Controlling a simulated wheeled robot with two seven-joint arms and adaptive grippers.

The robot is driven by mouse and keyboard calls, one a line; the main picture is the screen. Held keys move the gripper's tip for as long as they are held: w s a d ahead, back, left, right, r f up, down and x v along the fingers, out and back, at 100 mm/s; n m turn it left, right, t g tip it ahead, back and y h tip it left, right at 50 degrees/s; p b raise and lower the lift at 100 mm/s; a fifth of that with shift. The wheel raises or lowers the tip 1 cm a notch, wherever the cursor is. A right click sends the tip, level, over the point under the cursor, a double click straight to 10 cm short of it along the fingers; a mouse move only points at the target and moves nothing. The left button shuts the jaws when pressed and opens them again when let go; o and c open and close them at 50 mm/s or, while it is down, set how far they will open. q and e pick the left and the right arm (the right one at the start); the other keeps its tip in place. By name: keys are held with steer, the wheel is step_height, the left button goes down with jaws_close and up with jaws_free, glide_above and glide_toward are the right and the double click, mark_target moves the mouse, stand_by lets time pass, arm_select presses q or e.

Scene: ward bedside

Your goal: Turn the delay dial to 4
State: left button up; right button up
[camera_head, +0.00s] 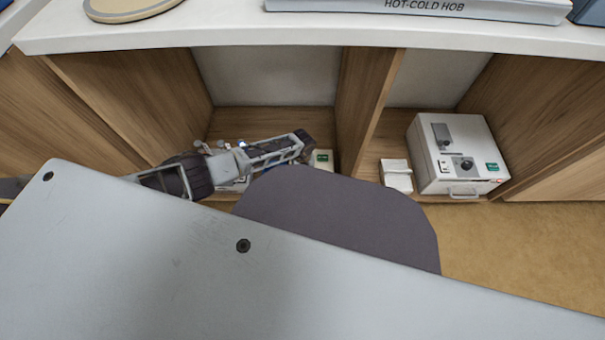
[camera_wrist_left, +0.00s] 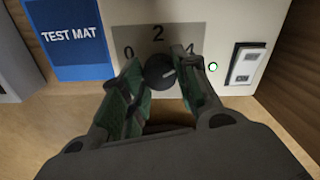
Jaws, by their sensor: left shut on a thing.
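The delay dial (camera_wrist_left: 160,72) is a dark round knob on a pale device front (camera_wrist_left: 205,22), with a grey scale marked 0, 2 and 4. Its light pointer mark points up and right, toward the 4. My left gripper (camera_wrist_left: 164,66) has its two green-padded fingers on either side of the knob, shut on it. In the head view my left gripper (camera_head: 303,140) reaches into the left cabinet bay, beside a small pale device (camera_head: 322,160) that is mostly hidden. My right gripper is not in view.
A blue TEST MAT label (camera_wrist_left: 70,36) is left of the dial. A rocker switch (camera_wrist_left: 245,66) marked ON and a green light (camera_wrist_left: 212,67) are right of it. A white box (camera_head: 455,150) stands in the right bay. Wooden dividers (camera_head: 365,95) and the countertop (camera_head: 220,32) bound the space.

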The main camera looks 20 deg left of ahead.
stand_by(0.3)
arm_select(q)
steer(key=o, duration=1)
steer(key=shift+o, duration=0.2)
steer(key=shift+r, duration=0.1)
steer(key=shift+r, duration=0.1)
steer(key=shift+r, duration=1.05)
step_height(320, 180, up, 9)
steer(key=shift+r, duration=0.2)
